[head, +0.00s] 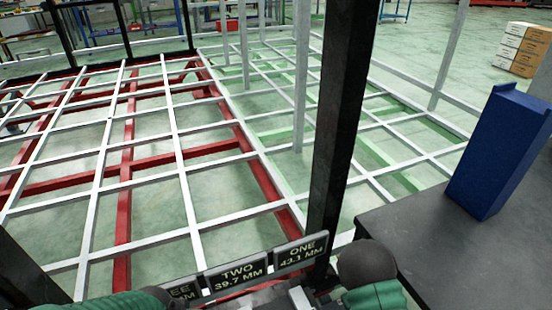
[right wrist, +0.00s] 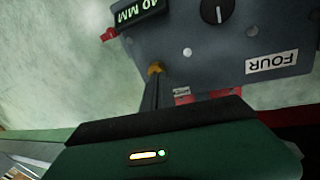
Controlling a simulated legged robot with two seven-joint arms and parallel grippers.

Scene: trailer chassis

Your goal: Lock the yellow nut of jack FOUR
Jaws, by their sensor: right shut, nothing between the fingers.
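The jack FOUR box (right wrist: 215,60) fills the upper part of the right wrist view, upside down, with its FOUR label (right wrist: 271,62) at the right. The small yellow nut (right wrist: 155,69) is at the box's lower left edge. My right gripper (right wrist: 153,82) is shut and empty, its dark narrow fingers pointing up at the nut. The fingertips are at or just under the nut; I cannot tell whether they touch it. In the head view only green parts of my arms show at the bottom; my left gripper is not in view.
The box has a display (right wrist: 138,11) reading about 40 MM, a black knob (right wrist: 214,11) and a red part (right wrist: 109,34). In the head view, signs ONE (head: 301,251) and TWO (head: 237,274) stand before the red and white chassis (head: 125,190). A dark post (head: 343,120) and dark table (head: 450,250) stand close.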

